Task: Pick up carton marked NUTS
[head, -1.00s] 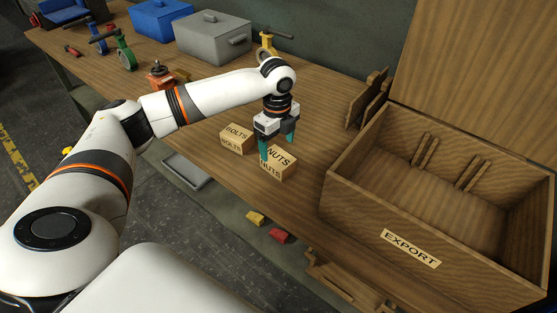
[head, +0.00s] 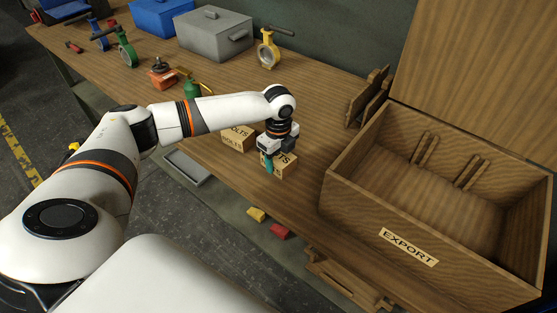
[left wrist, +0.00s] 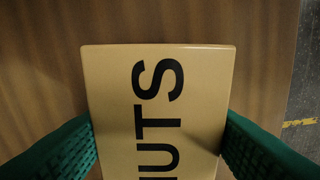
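The carton marked NUTS (head: 286,168) is a small tan box on the wooden bench, near its front edge. In the left wrist view its top (left wrist: 200,90) fills the middle, with the black lettering running sideways. My left gripper (head: 279,163) points down over it and hides part of its lettering. Its green fingers stand on opposite sides of the carton, spread about as wide as the box. They look open, very close to its sides; I cannot tell if they touch. My right gripper is not in view.
A carton marked BOLTS (head: 236,138) stands just left of the NUTS carton. A large open wooden crate marked EXPORT (head: 345,205) stands to the right, empty in the visible part. Valves, a grey case (head: 213,38) and a blue case (head: 160,18) stand farther back.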

